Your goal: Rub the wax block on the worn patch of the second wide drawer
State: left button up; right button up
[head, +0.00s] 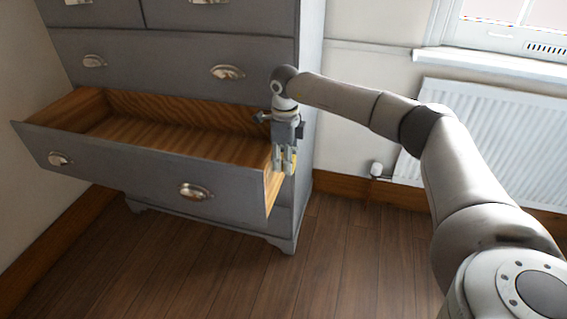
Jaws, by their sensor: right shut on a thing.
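A grey chest of drawers (170,46) stands against the wall in the head view. One wide drawer (122,176) is pulled out, and its bare wooden inside looks empty. My right gripper (284,166) points down at the right side of this open drawer, close to its outer side face. It is shut on a small yellowish thing, probably the wax block (293,162), mostly hidden by the fingers. I cannot tell whether the block touches the drawer side. The worn patch cannot be made out. My left gripper is not in view.
The wide drawer above (165,62) is closed. A white radiator (490,140) under a window sill stands to the right, with a valve (376,169) at its lower left. The wooden floor (340,265) in front is clear.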

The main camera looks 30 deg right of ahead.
jog(key=shift+w+d, duration=0.5)
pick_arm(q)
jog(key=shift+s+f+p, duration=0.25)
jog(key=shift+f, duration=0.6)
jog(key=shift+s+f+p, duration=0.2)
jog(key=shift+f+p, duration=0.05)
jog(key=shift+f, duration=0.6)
pick_arm(e)
jog(key=shift+w+d, duration=0.95)
jog(key=shift+d, duration=0.2)
jog(key=shift+w+d, duration=0.95)
jog(key=shift+d, duration=0.15)
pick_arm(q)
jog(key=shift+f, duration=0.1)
